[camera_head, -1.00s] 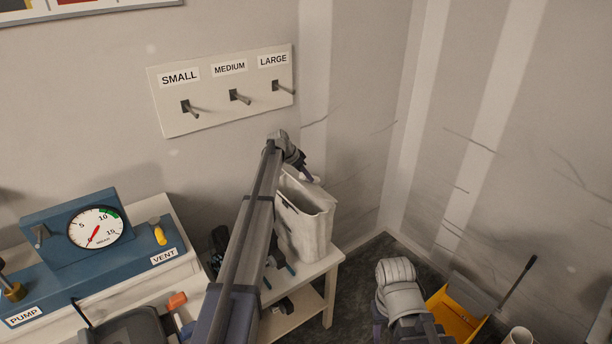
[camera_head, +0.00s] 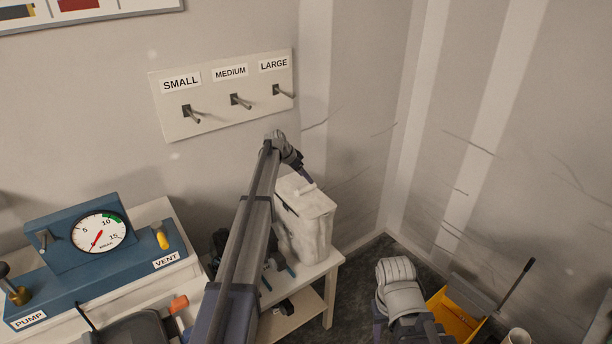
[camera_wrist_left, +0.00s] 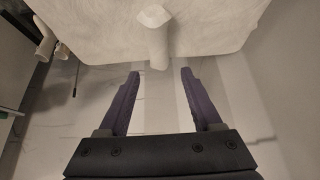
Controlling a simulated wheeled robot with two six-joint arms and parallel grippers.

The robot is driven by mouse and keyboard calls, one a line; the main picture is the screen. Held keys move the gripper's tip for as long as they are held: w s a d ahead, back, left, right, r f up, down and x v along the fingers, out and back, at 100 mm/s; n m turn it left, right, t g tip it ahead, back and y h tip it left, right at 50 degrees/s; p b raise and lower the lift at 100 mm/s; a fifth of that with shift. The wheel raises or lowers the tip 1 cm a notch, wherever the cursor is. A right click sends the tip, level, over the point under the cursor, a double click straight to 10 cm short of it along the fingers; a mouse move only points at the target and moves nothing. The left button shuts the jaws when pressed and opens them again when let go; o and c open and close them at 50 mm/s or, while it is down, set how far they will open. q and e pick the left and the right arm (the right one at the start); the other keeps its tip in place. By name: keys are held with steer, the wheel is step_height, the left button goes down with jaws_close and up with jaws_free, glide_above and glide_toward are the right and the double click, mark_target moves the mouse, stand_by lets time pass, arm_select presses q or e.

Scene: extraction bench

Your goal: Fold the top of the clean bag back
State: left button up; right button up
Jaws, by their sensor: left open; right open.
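The clean bag (camera_head: 306,228) is a pale, creased upright bag on the small white side table, right of my left arm. Its top now looks covered over by a flat, pale flap. In the left wrist view the bag (camera_wrist_left: 95,30) fills the top, with a white tube-like piece (camera_wrist_left: 158,45) hanging from it between and beyond my fingers. My left gripper (camera_head: 309,182) is at the bag's top edge; its purple fingers (camera_wrist_left: 158,75) are apart with nothing between them. My right gripper (camera_head: 378,331) is low at the right, away from the bag, its fingertips mostly hidden.
The side table (camera_head: 337,262) stands near the wall corner. A panel of pegs (camera_head: 220,92) labelled SMALL, MEDIUM and LARGE hangs above. A blue pump unit with a gauge (camera_head: 97,233) sits at the left. A yellow bin (camera_head: 458,314) stands on the floor at the right.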

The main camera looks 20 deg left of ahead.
arm_select(q)
steer(key=p+v, duration=0.4)
steer(key=v, duration=0.1)
steer(key=shift+s+r, duration=0.15)
steer(key=shift+r, duration=0.1)
steer(key=s+d+f+n+g+y+b, duration=0.1)
steer(key=s+d+f+g+y+b, duration=0.2)
steer(key=s+d, duration=2)
steer(key=s+d+f+n+g+y, duration=0.1)
steer(key=s, duration=1.2)
steer(key=s+d+f+n+g+y, duration=0.1)
steer(key=s+d+f, duration=0.1)
steer(key=s, duration=1.2)
steer(key=shift+s+d+n, duration=0.2)
steer(key=shift+d+n, duration=0.05)
steer(key=shift+n, duration=0.15)
